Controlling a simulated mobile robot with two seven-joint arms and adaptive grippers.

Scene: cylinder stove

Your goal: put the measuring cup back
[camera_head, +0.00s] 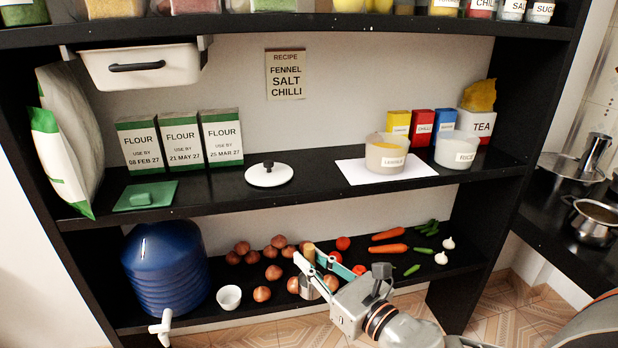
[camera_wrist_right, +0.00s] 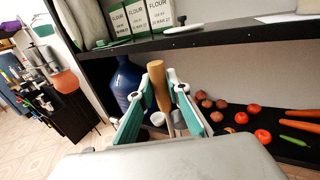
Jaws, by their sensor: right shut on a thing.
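My right gripper (camera_head: 312,260) reaches in at the front of the lower shelf, its teal-padded fingers shut on the measuring cup. The wooden handle (camera_wrist_right: 158,85) of the cup stands up between the fingers in the right wrist view, where the gripper (camera_wrist_right: 164,90) shows from behind. In the head view the handle's end shows at the fingertips, and the metal bowl of the measuring cup (camera_head: 309,288) hangs below them, partly hidden by a finger. I cannot tell whether the cup touches the shelf. My left gripper is not in view.
On the lower shelf (camera_head: 440,275) are a blue dispenser (camera_head: 165,270), a white bowl (camera_head: 229,297), onions (camera_head: 262,294), tomatoes and carrots (camera_head: 388,248). The middle shelf (camera_head: 235,190) above holds flour packs (camera_head: 180,142), a white lid (camera_head: 269,175) and a lentil tub (camera_head: 386,155).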

